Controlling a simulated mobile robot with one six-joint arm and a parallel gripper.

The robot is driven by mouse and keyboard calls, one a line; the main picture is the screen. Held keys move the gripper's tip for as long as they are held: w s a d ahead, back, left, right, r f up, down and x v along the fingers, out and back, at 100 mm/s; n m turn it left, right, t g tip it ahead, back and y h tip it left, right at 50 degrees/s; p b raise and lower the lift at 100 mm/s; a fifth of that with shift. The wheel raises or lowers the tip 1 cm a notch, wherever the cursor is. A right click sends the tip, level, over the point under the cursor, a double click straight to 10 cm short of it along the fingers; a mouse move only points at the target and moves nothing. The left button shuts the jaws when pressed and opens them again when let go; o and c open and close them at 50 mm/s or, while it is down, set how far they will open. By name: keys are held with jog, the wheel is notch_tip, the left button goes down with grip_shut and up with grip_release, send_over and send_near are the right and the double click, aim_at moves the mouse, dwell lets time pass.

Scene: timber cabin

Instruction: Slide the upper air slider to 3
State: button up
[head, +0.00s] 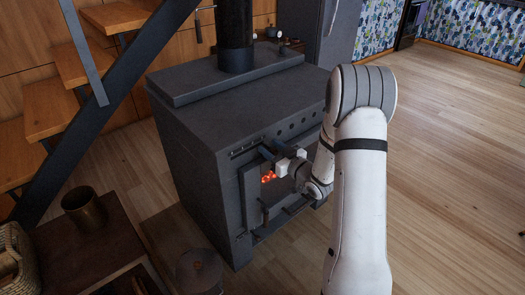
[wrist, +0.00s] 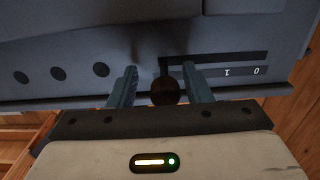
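The dark stove (head: 196,140) stands in the middle of the head view, with the upper air slider's slot (head: 246,149) along the top of its front. In the wrist view the slider's round dark knob (wrist: 164,93) sits on a short stem at the left end of the visible slot (wrist: 235,59). The digits 1 and 0 show upside down to the right of the knob; other digits are not visible. My gripper (wrist: 160,88) is open, one finger on each side of the knob, with gaps visible. In the head view my gripper (head: 270,153) is at the stove front.
A row of round holes (wrist: 58,74) lies left of the knob in the wrist view. Glowing embers (head: 268,177) show in the stove door's window below my gripper. A wooden stair (head: 55,146) and a low table (head: 85,240) are at the left. The floor at the right is clear.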

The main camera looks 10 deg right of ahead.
jog(key=v, duration=0.8)
jog(key=shift+w, duration=0.1)
dwell(0.3)
notch_tip(320, 180, up, 17)
jog(key=m+g+h+p, duration=0.3)
jog(key=g+h+p, duration=0.2)
jog(key=h+p, duration=0.5)
send_over(277, 153)
jog(key=s+d, duration=0.6)
jog(key=s, duration=0.3)
jog(key=s+a+r+m+g+p, duration=0.1)
jog(key=s+a+r+g+p, duration=0.1)
jog(key=s+r, duration=0.2)
jog(key=s+a+r+m+g+p, duration=0.1)
jog(key=s+a+r+g+p, duration=0.1)
jog(key=s, duration=0.9)
jog(key=s+a+r+m+g+p, duration=0.1)
jog(key=s+a+r+g+p, duration=0.1)
jog(key=s+r, duration=0.3)
jog(key=s+g+p, duration=0.1)
jog(key=s, duration=0.1)
jog(key=shift+s+a+r+g+y+p, duration=0.2)
jog(key=shift+s+r+g+y+p, duration=0.1)
jog(key=shift+s+g+y+p, duration=0.1)
